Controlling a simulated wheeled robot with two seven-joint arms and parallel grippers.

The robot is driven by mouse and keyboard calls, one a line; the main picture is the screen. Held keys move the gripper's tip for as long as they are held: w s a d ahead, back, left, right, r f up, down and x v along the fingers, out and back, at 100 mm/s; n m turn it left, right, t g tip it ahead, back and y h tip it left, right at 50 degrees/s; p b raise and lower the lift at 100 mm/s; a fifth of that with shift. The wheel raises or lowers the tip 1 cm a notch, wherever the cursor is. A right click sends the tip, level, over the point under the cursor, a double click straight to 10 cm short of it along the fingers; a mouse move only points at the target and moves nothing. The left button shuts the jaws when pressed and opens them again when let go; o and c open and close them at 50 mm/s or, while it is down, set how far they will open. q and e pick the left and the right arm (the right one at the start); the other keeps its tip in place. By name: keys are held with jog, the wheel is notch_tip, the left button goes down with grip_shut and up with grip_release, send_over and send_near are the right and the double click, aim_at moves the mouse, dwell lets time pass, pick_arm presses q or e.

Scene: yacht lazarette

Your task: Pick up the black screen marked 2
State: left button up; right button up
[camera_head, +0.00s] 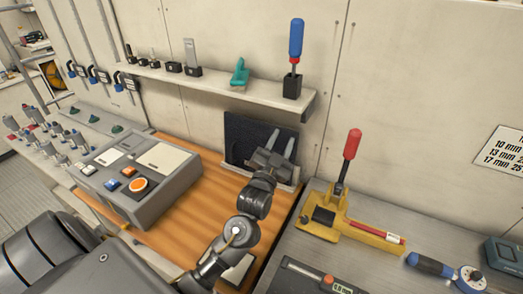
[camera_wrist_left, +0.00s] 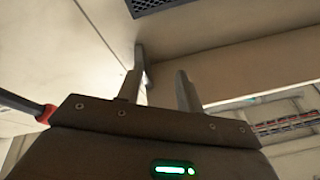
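The black screen (camera_head: 236,132) is a dark flat panel standing upright against the wall, under the shelf, at the back of the wooden counter. No number is readable on it. My left gripper (camera_head: 281,141) is in front of its right part and covers some of it; its fingers are apart with nothing seen between them. In the left wrist view, my left gripper (camera_wrist_left: 164,80) also shows spread, empty fingers. A dark perforated panel (camera_wrist_left: 150,6) shows at the top edge there; I cannot tell whether it is the screen. My right gripper is not in view.
The shelf (camera_head: 215,88) above holds a blue-handled tool (camera_head: 296,40) and small items. A grey control box (camera_head: 137,178) stands left on the wooden counter (camera_head: 207,190). A yellow fixture (camera_head: 352,231) with a red handle (camera_head: 352,144) stands right.

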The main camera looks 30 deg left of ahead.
pick_arm(q)
jog(key=s+a+f+n+g+y, duration=0.3)
jog(key=a+f+n+g+y, duration=0.3)
jog(key=a+f, duration=0.4)
jog(key=n+g+y+b, duration=0.1)
jog(key=n+g+y, duration=0.1)
jog(key=n, duration=0.3)
send_near(231, 152)
jog(key=p+x, duration=0.3)
jog(key=x, duration=0.5)
jog(key=shift+w+a+r, duration=0.1)
jog(key=shift+w+r, duration=0.05)
jog(key=shift+w, duration=0.05)
jog(key=shift+w+a, duration=0.2)
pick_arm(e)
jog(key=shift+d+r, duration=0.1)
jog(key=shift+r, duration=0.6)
pick_arm(q)
jog(key=shift+c, duration=0.2)
grip_shut()
